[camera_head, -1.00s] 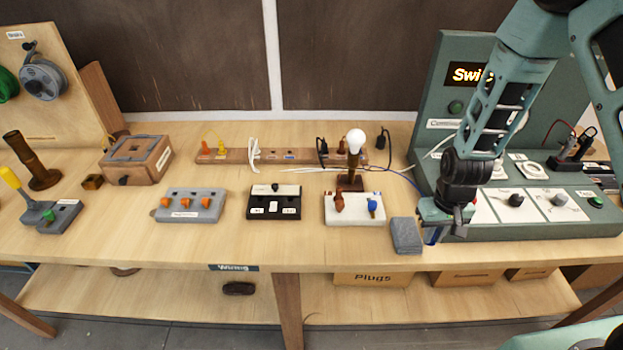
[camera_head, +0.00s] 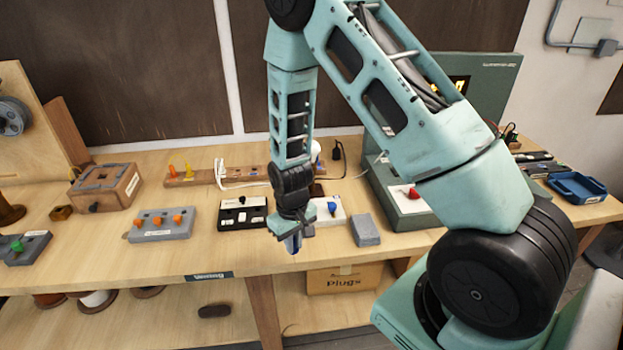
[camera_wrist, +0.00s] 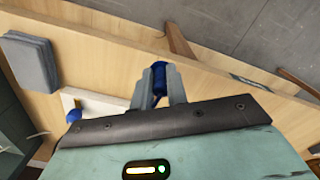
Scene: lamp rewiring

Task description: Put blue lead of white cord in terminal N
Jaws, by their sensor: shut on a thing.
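My gripper (camera_head: 291,238) is shut on a blue piece (camera_wrist: 160,78), which looks like the blue lead. It holds it in the air near the table's front edge, in front of and left of the white terminal block. The white block (camera_head: 340,219) is partly hidden behind my gripper. Its blue knob (camera_head: 332,207) shows, and also in the wrist view (camera_wrist: 73,115). The block's other side is covered by my wrist. I cannot read a letter N on any terminal. The white cord (camera_head: 352,177) runs along the back, partly hidden by my arm.
A black switch block (camera_head: 243,213) stands just left of my gripper. A grey block with orange knobs (camera_head: 162,223) is farther left. A plain grey block (camera_head: 365,230) stands right of the white block.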

